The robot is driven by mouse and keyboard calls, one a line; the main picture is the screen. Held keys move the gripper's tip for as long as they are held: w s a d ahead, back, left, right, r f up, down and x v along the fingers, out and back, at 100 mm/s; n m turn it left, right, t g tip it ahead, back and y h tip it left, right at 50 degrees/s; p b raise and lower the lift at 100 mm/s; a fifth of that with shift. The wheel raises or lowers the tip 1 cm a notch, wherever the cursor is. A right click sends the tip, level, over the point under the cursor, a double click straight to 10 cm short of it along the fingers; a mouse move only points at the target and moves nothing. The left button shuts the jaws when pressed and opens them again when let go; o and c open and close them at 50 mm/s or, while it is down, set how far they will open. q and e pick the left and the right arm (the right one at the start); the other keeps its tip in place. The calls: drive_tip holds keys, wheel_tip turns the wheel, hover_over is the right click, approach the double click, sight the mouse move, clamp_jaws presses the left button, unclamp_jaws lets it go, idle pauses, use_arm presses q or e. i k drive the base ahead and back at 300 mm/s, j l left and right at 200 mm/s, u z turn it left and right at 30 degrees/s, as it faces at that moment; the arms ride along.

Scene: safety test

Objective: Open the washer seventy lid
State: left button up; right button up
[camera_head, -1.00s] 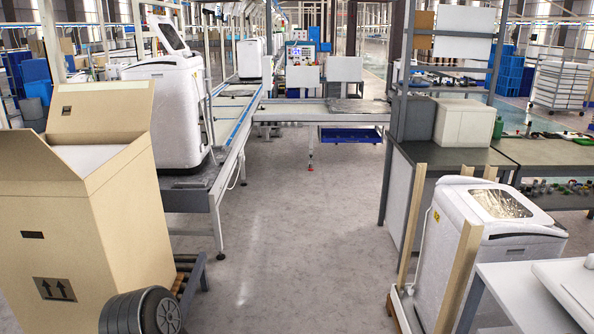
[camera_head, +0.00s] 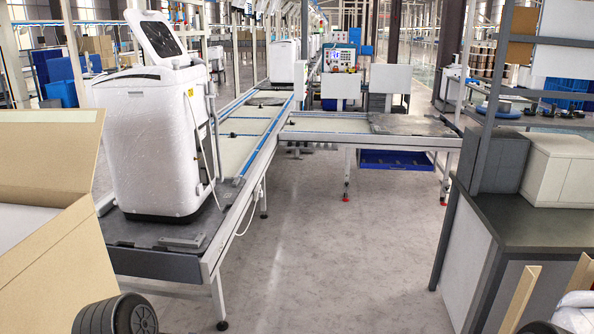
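A white top-loading washer (camera_head: 158,145) stands upright on the conveyor at the left. Its lid (camera_head: 157,37) with a dark window stands raised and tilted back. A second, smaller-looking white washer (camera_head: 285,62) stands farther back on the line; I cannot tell the state of its lid. A white shape at the bottom right edge is mostly cut off, beside wooden posts (camera_head: 519,300). I cannot read a label naming washer seventy. Neither of my grippers is clearly visible.
A large open cardboard box (camera_head: 65,265) fills the lower left. The conveyor (camera_head: 243,150) runs back and joins a cross line. A dark-topped workbench (camera_head: 535,215) with white boxes (camera_head: 558,170) stands at the right. The grey floor (camera_head: 330,240) between is clear.

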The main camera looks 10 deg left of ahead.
sight(157, 38)
drive_tip(key=i+l, duration=0.1)
drive_tip(key=i, duration=2.5)
drive_tip(key=i+l+u, duration=0.25)
drive_tip(key=i+u, duration=0.2)
drive_tip(key=i, duration=0.15)
drive_tip(key=i+l+u, duration=1.45)
drive_tip(key=l, duration=0.35)
drive_tip(key=l+u, duration=0.25)
drive_tip(key=l, duration=0.4)
drive_tip(key=k+l+u, duration=0.2)
drive_tip(key=l, duration=0.45)
drive_tip(key=i, duration=0.1)
